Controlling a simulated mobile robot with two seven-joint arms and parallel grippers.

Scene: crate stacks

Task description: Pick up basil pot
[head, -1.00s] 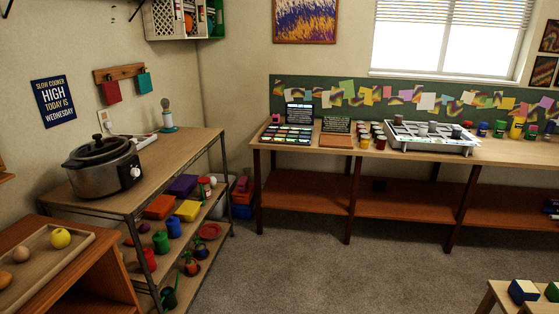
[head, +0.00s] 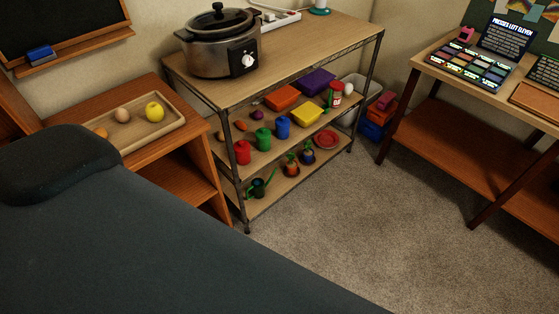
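Two small potted plants stand on the lowest level of the metal-framed shelf unit. One is an orange-red pot (head: 291,168) with a green plant. The other is a dark blue pot (head: 308,155) with a plant, just right of and behind it. They are too small to tell which one holds basil. Neither of my grippers is in view.
A green watering can (head: 260,187) stands left of the pots, a red plate (head: 326,140) to their right. Coloured canisters and boxes fill the shelf above. A slow cooker (head: 220,45) is on top. A large dark form hides the lower left. Carpet in front is clear.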

